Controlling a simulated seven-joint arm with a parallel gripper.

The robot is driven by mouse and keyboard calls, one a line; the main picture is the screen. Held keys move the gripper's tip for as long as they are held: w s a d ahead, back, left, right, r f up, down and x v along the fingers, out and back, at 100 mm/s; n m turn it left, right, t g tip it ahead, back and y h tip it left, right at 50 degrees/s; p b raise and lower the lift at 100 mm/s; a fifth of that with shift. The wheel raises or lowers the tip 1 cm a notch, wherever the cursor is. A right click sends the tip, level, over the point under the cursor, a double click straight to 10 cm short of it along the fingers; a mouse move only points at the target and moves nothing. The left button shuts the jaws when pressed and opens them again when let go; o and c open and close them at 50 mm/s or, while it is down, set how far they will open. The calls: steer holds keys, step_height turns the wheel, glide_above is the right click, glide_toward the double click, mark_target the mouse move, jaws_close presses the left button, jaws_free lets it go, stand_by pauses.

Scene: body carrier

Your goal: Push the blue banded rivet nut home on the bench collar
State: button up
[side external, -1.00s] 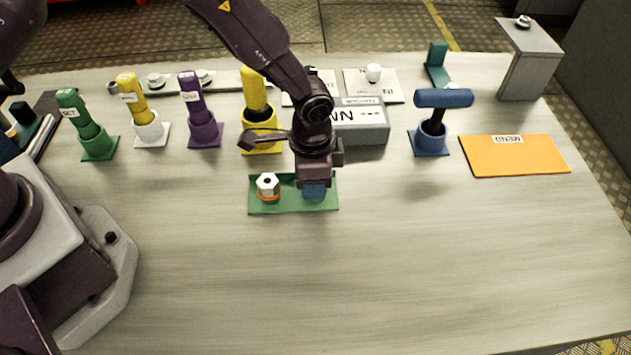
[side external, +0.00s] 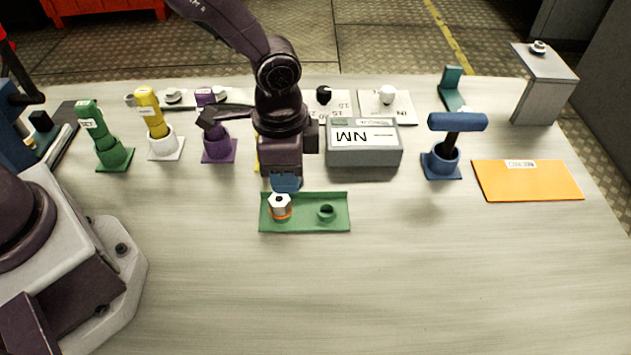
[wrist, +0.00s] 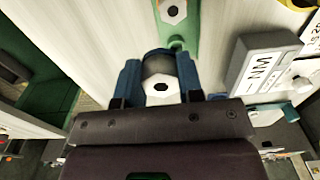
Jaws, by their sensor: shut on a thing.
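My gripper (side external: 285,184) is above the back left part of a green tray (side external: 303,225), its blue fingers pointing down. In the wrist view, the fingers (wrist: 160,80) are shut on a nut with a white hex face (wrist: 160,88) and a dark hole. A white hex nut with an orange band (side external: 280,206) stands upright on the tray's left half.
A grey box (side external: 363,155) marked NM stands behind the tray to the right. A blue holder with a T-handled tool (side external: 444,160) and an orange mat (side external: 527,185) lie further right. Several coloured tool holders line the back left. The front of the bench is clear.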

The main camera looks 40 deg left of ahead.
steer(key=s+a+r, duration=0.4)
steer(key=s+r, duration=0.3)
steer(key=r, duration=0.2)
steer(key=w+a+n, duration=0.5)
steer(key=w+a, duration=0.1)
steer(key=a, duration=0.6)
steer(key=w+a+n, duration=0.5)
steer(key=w+a, duration=0.2)
steer(key=a, duration=0.5)
steer(key=s+a+n, duration=0.3)
steer(key=a, duration=0.6)
steer(key=s+a+n, duration=0.2)
steer(key=s+a, duration=0.1)
steer(key=a, duration=0.6)
steer(key=s+a+n, duration=0.3)
steer(key=s+a, duration=0.1)
steer(key=a, duration=0.5)
step_height(320, 180, down, 11)
steer(key=shift+w+a, duration=0.15)
